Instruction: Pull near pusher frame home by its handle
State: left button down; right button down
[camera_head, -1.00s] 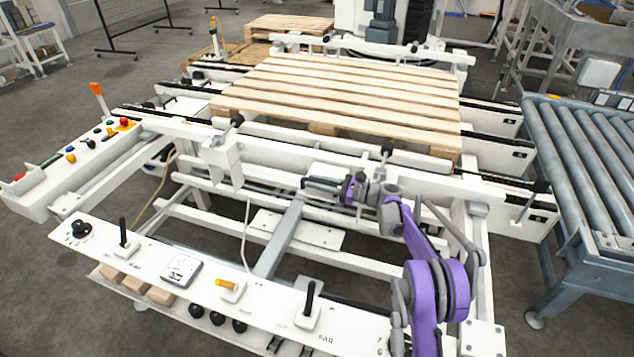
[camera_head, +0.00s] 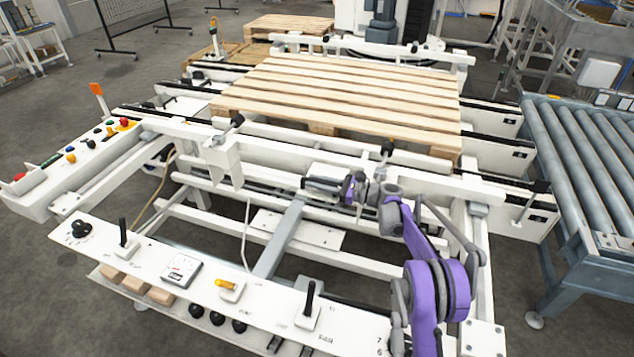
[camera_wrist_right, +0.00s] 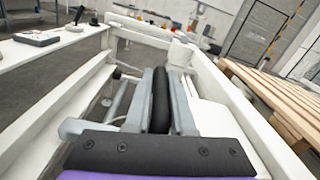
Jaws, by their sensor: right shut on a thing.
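The near pusher frame (camera_head: 290,149) is a long white beam across the machine, on the near side of the wooden pallet (camera_head: 340,92). My right gripper (camera_head: 318,187) is just on the near side of this beam, with my purple and grey arm reaching in from the lower right. My left gripper is not in view.
A white control panel (camera_head: 255,310) with levers and a gauge runs along the front. A button box (camera_head: 88,150) stands at the left. A roller conveyor (camera_head: 585,150) is at the right. Open space with a grey crossbar (camera_head: 280,240) lies between panel and beam.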

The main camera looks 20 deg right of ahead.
jog(key=s+a+b, duration=0.1)
jog(key=s+a, duration=1)
jog(key=s, duration=0.5)
jog(key=shift+s+a, duration=0.2)
jog(key=shift+s, duration=0.2)
jog(key=shift+f, duration=0.1)
jog(key=c, duration=0.8)
grip_release()
jog(key=shift+s, duration=0.1)
jog(key=v, duration=1)
jog(key=shift+s+d, duration=0.2)
jog(key=shift+d, duration=0.15)
